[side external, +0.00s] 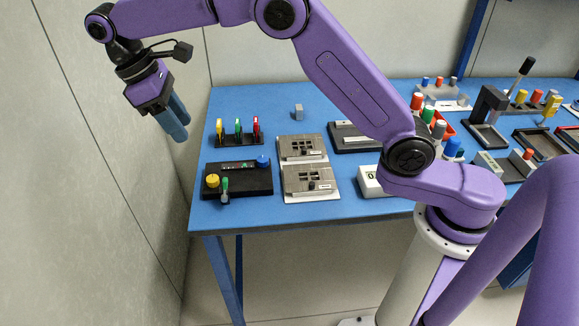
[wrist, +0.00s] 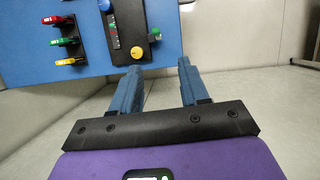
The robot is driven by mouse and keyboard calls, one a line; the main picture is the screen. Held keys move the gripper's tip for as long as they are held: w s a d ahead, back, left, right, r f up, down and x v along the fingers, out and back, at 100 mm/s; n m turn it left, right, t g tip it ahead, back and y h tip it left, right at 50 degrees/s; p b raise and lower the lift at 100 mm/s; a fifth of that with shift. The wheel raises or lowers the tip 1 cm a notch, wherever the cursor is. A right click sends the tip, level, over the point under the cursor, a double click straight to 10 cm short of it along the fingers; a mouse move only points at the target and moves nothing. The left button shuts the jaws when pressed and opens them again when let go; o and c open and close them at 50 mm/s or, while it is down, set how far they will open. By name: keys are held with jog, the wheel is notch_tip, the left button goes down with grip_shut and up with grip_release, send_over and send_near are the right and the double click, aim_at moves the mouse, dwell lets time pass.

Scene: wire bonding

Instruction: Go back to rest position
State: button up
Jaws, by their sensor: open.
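My gripper (side external: 178,122) is raised off the left edge of the blue table in the side view, with its blue fingers pointing down and to the right. In the wrist view my gripper (wrist: 158,85) shows two blue fingers spread apart with nothing between them. Nothing is held. Beyond the fingertips lies the edge of the table (wrist: 165,55) and the floor.
A black box with knobs (side external: 245,180) is nearest on the blue table (side external: 265,213). A rack of coloured tools (side external: 238,140), two grey fixtures (side external: 310,182) and a small grey block (side external: 298,112) are also there. A wall stands left of my gripper.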

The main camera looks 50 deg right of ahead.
jog(key=s+d+f+n+t+y, duration=0.1)
jog(key=s+d, duration=0.5)
jog(key=s, duration=0.5)
jog(key=s+d+f+n+t+y, duration=0.1)
jog(key=s+d+f, duration=0.1)
jog(key=s+d, duration=0.4)
jog(key=s+d+f+n+y, duration=0.1)
jog(key=s+d, duration=0.5)
jog(key=s, duration=0.9)
jog(key=shift+s+d+f+t, duration=0.25)
jog(key=shift+s+f+t, duration=0.1)
jog(key=shift+f+t, duration=0.1)
